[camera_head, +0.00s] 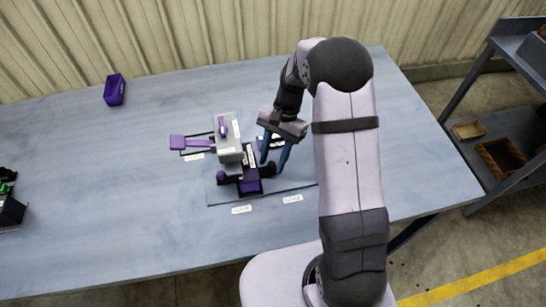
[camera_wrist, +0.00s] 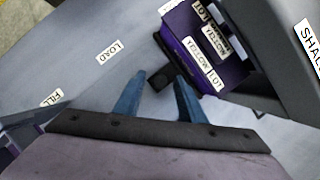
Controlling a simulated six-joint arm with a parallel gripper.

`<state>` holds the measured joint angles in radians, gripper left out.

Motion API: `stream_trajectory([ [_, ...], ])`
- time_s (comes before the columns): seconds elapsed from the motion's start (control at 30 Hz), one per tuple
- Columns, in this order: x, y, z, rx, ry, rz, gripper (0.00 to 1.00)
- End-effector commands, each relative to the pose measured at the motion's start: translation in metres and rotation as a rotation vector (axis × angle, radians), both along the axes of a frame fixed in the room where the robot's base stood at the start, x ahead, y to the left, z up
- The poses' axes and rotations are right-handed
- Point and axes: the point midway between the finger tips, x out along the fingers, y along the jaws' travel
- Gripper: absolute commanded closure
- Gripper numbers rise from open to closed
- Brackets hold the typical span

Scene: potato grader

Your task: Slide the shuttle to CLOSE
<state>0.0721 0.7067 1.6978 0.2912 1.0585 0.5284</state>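The purple shuttle (camera_head: 250,186) sits at the front of the grey and purple grader (camera_head: 228,150) in the head view. Dark knobs stick out at its left and right sides. I cannot tell whether either finger touches the knob. A label (camera_head: 241,210) lies in front of the shuttle, too small to read surely.
A purple bin (camera_head: 114,90) stands at the back left. Dark and green items (camera_head: 10,205) sit at the left edge. The table is otherwise largely clear.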

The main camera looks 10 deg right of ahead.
Motion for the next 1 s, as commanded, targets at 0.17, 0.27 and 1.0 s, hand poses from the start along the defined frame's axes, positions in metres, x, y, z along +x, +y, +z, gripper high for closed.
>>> stream_trajectory([
  [0.17,0.000,0.000,0.000,0.000,0.000,0.000,0.97],
  [0.27,0.000,0.000,0.000,-0.001,0.001,0.000,1.00],
  [1.0,0.001,0.040,0.001,0.004,0.000,-0.002,0.63],
])
